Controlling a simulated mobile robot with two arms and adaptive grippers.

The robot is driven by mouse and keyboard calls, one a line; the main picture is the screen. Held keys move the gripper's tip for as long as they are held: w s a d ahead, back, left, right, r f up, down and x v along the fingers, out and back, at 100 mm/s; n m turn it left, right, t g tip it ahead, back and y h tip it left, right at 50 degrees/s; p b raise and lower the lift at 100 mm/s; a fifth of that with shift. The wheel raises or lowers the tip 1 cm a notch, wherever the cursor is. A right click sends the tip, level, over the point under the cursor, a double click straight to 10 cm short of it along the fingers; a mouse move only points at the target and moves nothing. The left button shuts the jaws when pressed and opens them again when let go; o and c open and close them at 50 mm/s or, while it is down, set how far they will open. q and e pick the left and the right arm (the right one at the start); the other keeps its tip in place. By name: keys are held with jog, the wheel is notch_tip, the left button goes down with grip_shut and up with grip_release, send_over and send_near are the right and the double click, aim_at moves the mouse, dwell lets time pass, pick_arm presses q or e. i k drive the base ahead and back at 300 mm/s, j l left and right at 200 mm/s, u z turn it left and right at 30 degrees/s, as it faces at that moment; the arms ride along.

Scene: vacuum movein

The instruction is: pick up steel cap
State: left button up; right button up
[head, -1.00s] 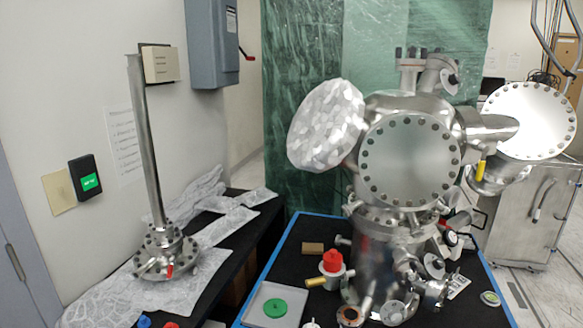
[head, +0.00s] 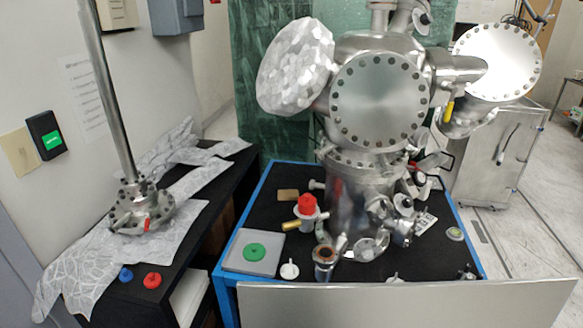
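Neither of my grippers is in the head view. I cannot tell for certain which piece is the steel cap. A small round metallic piece with a greenish centre (head: 455,234) lies on the black cart top at the right. A small pale round piece with a stub (head: 289,269) lies near the front of the cart. The steel vacuum chamber (head: 378,100) stands on the cart, with several flanges and ports around its base. A short steel cylinder with a brown top (head: 325,257) stands in front of it.
A grey tray (head: 235,262) holds a green disc (head: 254,252). A red-topped valve (head: 307,206) stands nearby. A blue cap (head: 126,274) and red cap (head: 152,280) lie on the left black bench, by a tall steel post (head: 115,110). A grey panel (head: 400,305) fronts the cart.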

aim_at(469, 276)
jog(key=z, duration=1.45)
